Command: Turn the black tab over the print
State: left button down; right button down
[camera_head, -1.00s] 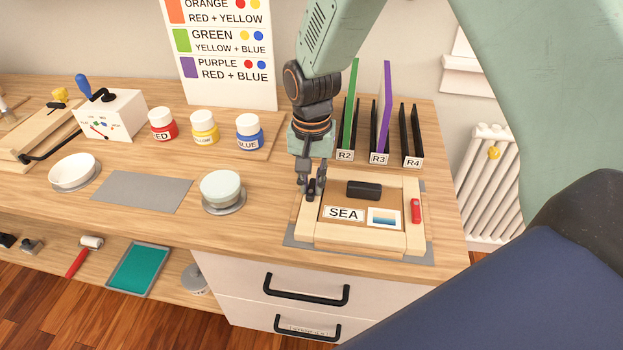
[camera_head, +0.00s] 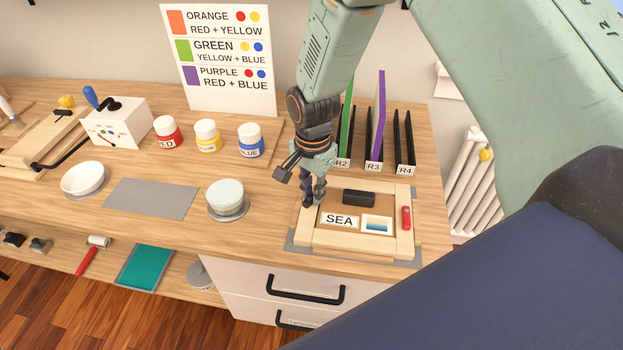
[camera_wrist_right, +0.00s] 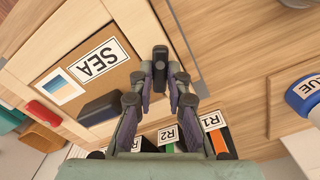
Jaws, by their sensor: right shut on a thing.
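A light wooden frame (camera_head: 404,245) lies on the bench with a brown board inside it. On the board are a white SEA label (camera_head: 339,220), a small blue print (camera_head: 377,224) and a black block (camera_head: 359,198). A red tab (camera_head: 406,217) sits on the frame's right side. My right gripper (camera_head: 313,201) is at the frame's left side, pointing down, and hides most of what it holds there. In the right wrist view its fingers are shut on a small upright black tab (camera_wrist_right: 160,62) on the frame. The print (camera_wrist_right: 60,87) is uncovered. My left gripper is not in view.
Behind the frame stands a rack with a green panel (camera_head: 347,120), a purple panel (camera_head: 379,115) and black holders. A drawer cabinet (camera_head: 250,287) is below.

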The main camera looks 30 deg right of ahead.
jog(key=m+p, duration=0.1)
jog(key=m, duration=0.1)
jog(key=m+p, duration=0.3)
jog(key=m, duration=0.1)
jog(key=shift+s+r+m+p, duration=0.15)
jog(key=shift+s+m+p, duration=0.15)
jog(key=shift+s+p, duration=0.1)
jog(key=m+p, duration=0.2)
jog(key=m, duration=0.1)
jog(key=shift+s, duration=0.1)
jog(key=shift+s+m+p, duration=0.1)
jog(key=shift+m+p, duration=0.35)
jog(key=shift+m, duration=0.65)
jog(key=shift+a+f, duration=0.1)
jog(key=shift+f, duration=0.1)
jog(key=c, duration=1.3)
grip_release()
jog(key=shift+r, duration=0.1)
notch_tip(320, 180, up, 12)
